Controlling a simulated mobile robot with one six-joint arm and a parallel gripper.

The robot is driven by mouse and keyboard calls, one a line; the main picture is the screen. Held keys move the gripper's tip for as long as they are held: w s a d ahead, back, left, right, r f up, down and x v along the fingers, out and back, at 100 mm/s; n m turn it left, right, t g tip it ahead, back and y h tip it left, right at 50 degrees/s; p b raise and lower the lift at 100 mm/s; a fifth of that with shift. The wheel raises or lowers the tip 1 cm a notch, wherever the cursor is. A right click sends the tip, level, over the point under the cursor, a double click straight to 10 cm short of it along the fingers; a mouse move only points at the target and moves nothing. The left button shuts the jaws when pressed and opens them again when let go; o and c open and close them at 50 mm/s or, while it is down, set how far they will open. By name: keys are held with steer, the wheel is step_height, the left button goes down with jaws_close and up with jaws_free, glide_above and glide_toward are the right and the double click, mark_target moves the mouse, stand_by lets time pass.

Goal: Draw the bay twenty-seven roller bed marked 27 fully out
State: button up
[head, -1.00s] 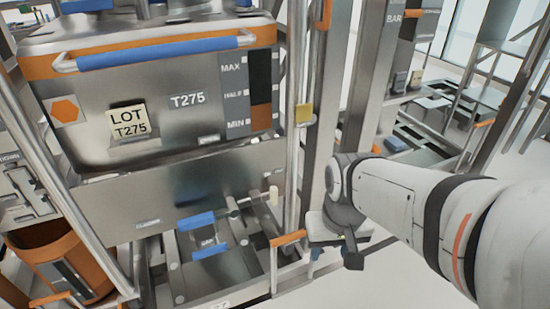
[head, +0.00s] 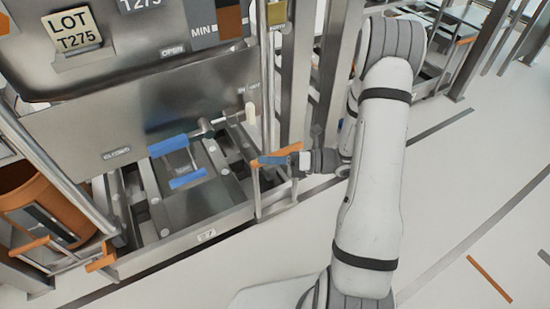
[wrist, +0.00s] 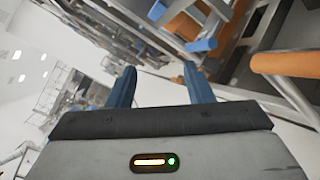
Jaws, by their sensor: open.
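The roller bed (head: 207,200) lies low under the steel bin, with a small tag reading 27 (head: 206,236), partly blurred, on its front rail. An orange-topped handle (head: 262,160) on metal posts stands at the bed's right front corner. My gripper (head: 282,160) is right beside this handle in the head view; whether it touches cannot be told. In the wrist view my blue fingers (wrist: 160,85) are spread with nothing between them. An orange bar on a metal post (wrist: 285,63) shows to their right, outside the gap.
The steel bin (head: 120,60) marked T275 stands above the bed. A blue-barred grip (head: 168,146) and a pale-knobbed lever (head: 250,113) are over the bed. An orange bucket (head: 55,205) and more orange handles (head: 100,262) stand at the left. The floor (head: 230,275) in front is clear.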

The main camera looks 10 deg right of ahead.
mark_target(277, 155)
steer(key=w+d+f+m+t+h+b, duration=0.1)
steer(key=w+d+f+m+t+h, duration=0.15)
steer(key=d+f+m+t, duration=0.35)
steer(key=w+d+f+m+t+h+b, duration=0.1)
steer(key=w+d+f+m+t+h, duration=0.15)
steer(key=f+m+t, duration=0.4)
steer(key=shift+m+g+y, duration=0.3)
steer(key=shift+m+g, duration=0.45)
steer(key=shift+m, duration=0.2)
steer(key=x, duration=0.2)
steer(key=b+x, duration=0.1)
steer(key=x, duration=0.2)
steer(key=b+x, duration=0.1)
steer(key=x, duration=0.1)
steer(key=shift+w+d+f, duration=0.2)
steer(key=shift+w+d, duration=0.05)
steer(key=shift+w, duration=0.25)
steer(key=shift+c, duration=0.2)
jaws_close()
steer(key=shift+a, duration=0.1)
